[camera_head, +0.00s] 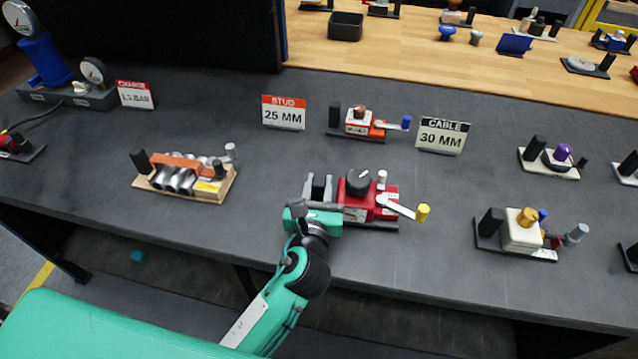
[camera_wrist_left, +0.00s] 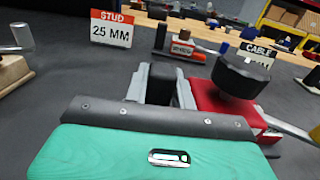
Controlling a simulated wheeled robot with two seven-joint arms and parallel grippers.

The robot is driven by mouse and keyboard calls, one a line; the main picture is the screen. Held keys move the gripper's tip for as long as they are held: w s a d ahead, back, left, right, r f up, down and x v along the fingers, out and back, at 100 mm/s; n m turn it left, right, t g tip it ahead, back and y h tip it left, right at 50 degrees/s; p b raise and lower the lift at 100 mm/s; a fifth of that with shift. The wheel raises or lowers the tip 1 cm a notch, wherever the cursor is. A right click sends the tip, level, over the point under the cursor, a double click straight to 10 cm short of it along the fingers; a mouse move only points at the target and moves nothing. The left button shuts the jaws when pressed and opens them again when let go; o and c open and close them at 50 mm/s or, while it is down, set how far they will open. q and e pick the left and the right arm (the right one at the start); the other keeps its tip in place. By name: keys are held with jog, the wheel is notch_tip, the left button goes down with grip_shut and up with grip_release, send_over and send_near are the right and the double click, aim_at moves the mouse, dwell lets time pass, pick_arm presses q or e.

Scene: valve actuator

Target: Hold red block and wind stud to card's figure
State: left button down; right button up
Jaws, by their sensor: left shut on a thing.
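The red block (camera_head: 382,206) stands near the front edge of the dark bench, with a black knob (camera_head: 358,182) on top and a pale crank arm ending in a yellow handle (camera_head: 423,212) to the right. My left gripper (camera_head: 319,187) is at its left end, shut on the block's black post, which shows between the grey fingers in the left wrist view (camera_wrist_left: 161,85). The red block (camera_wrist_left: 219,106) is right of the fingers there. The stud card (camera_head: 284,113) reads 25 MM. A small white plate on the block's front is partly hidden. My right gripper is out of view.
An orange-red unit (camera_head: 368,123) and a CABLE card (camera_head: 442,136) reading 30 MM stand behind. A clamp unit with silver rollers (camera_head: 184,177) is on the left, and a white block with a gold knob (camera_head: 522,232) on the right. Bench between is clear.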

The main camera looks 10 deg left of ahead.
pick_arm(q)
jog(key=shift+f, duration=0.45)
dwell(0.9)
